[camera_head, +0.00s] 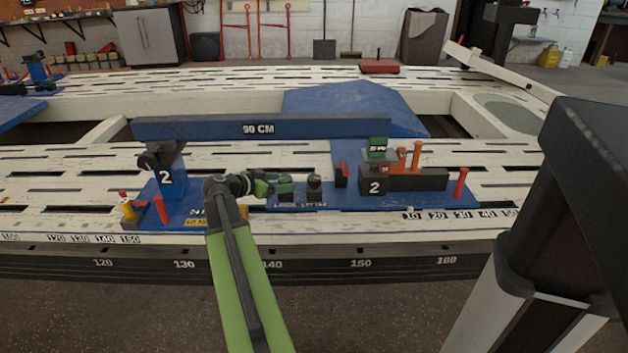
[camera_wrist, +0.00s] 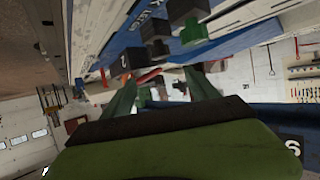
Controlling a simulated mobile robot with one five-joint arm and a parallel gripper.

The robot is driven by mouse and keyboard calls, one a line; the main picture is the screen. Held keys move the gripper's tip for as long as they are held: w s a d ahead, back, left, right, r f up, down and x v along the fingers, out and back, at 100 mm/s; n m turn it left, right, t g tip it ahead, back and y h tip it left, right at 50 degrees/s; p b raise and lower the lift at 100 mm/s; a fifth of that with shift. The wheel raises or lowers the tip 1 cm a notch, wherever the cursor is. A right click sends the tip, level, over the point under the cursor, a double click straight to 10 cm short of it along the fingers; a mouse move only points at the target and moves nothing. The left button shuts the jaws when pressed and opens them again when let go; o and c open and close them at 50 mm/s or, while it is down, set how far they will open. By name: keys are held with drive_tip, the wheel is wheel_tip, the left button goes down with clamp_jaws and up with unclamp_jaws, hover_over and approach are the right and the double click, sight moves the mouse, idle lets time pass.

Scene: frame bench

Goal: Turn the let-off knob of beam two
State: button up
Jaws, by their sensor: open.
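A short dark round knob (camera_head: 314,183) stands on the blue base plate (camera_head: 330,203), above small white lettering I cannot read surely. Another dark knob (camera_head: 148,161) is on the left post. My gripper (camera_head: 284,183) is open, just left of the short knob and apart from it. In the wrist view its green fingers (camera_wrist: 160,88) are spread, with dark blocks and a red bar beyond.
Orange (camera_head: 416,156) and red (camera_head: 460,183) pegs rise at the right of the plate. Another red peg (camera_head: 160,210) and a yellow-red part (camera_head: 129,208) are at left. A green block (camera_head: 378,147) sits near the beam's right end. The slotted white bench (camera_head: 80,160) is mostly clear.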

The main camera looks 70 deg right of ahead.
sight(311, 180)
drive_tip(key=b+x, duration=0.2)
drive_tip(key=x, duration=0.3)
drive_tip(key=b+x, duration=0.2)
drive_tip(key=x, duration=0.3)
drive_tip(key=b+x, duration=0.2)
drive_tip(key=x, duration=0.4)
drive_tip(key=shift+w+f, duration=0.2)
drive_tip(key=shift+f, duration=0.1)
drive_tip(key=shift+s+d+f+b, duration=0.15)
drive_tip(key=shift+s+d+b, duration=0.2)
drive_tip(key=shift+d, duration=0.2)
drive_tip(key=shift+w, duration=0.1)
drive_tip(key=c, duration=1.4)
drive_tip(key=shift+a+n+t, duration=0.15)
drive_tip(key=shift+n+t, duration=0.75)
drive_tip(key=shift+t, duration=0.2)
drive_tip(key=shift+n+t+h, duration=0.4)
drive_tip(key=shift+n+t, duration=0.1)
drive_tip(key=shift+t, duration=0.1)
